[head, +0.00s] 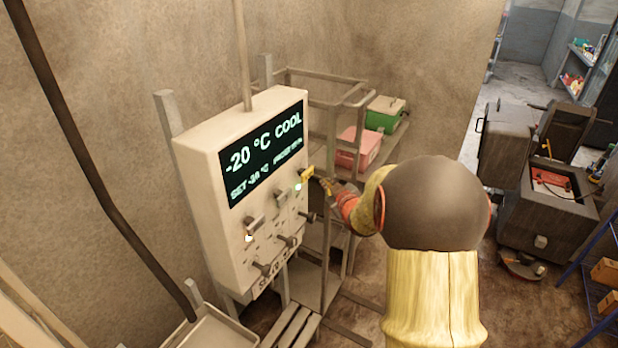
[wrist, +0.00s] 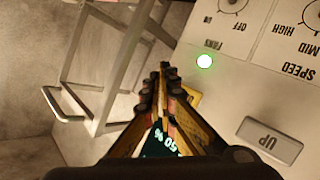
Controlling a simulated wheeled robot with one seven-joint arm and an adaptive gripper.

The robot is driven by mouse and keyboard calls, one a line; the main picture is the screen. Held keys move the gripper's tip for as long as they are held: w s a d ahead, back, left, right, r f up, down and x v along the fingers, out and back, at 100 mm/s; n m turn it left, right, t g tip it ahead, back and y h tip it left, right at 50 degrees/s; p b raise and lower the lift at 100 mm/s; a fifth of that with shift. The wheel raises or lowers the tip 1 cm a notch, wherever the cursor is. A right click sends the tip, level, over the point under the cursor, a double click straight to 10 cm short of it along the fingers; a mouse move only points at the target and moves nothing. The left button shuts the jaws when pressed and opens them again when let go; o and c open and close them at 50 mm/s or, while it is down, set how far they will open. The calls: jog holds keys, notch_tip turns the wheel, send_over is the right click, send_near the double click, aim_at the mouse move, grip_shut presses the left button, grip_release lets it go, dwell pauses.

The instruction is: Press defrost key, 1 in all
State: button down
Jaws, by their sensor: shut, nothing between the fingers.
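The control box (head: 200,170) carries several keys and knobs below its lit display (head: 262,150), which reads "-20 °C COOL". A yellow key (head: 306,173) shows at the box's right side, just above a lit green lamp (head: 298,187). No defrost label is legible. In the wrist view, the panel is upside down and the yellow key (wrist: 194,98) is mostly hidden behind my fingers. My gripper (head: 322,183) is shut and empty, its tips close to the yellow key. The wrist view shows the closed fingertips (wrist: 164,72); I cannot tell whether they touch it.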

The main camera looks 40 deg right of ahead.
jog(key=shift+w+a+b, duration=0.3)
jog(key=shift+w, duration=0.3)
jog(key=shift+w+a+b, duration=0.25)
jog(key=shift+w+b, duration=0.05)
jog(key=shift+w, duration=0.3)
jog(key=shift+w, duration=0.1)
dwell(0.5)
jog(key=shift+w+a+b, duration=0.15)
jog(key=shift+w+b, duration=0.15)
jog(key=shift+b, duration=0.1)
jog(key=shift+w+a+b, duration=0.2)
jog(key=shift+w+b, duration=0.2)
jog(key=shift+w, duration=0.1)
dwell(0.8)
jog(key=shift+s+d, duration=0.1)
jog(key=shift+s, duration=0.05)
jog(key=shift+s+d, duration=0.25)
jog(key=shift+s, duration=0.5)
jog(key=s, duration=0.1)
jog(key=s+d+p, duration=0.1)
jog(key=s, duration=0.1)
jog(key=s+d, duration=0.1)
jog(key=shift+s+p, duration=0.3)
jog(key=shift+p, duration=0.05)
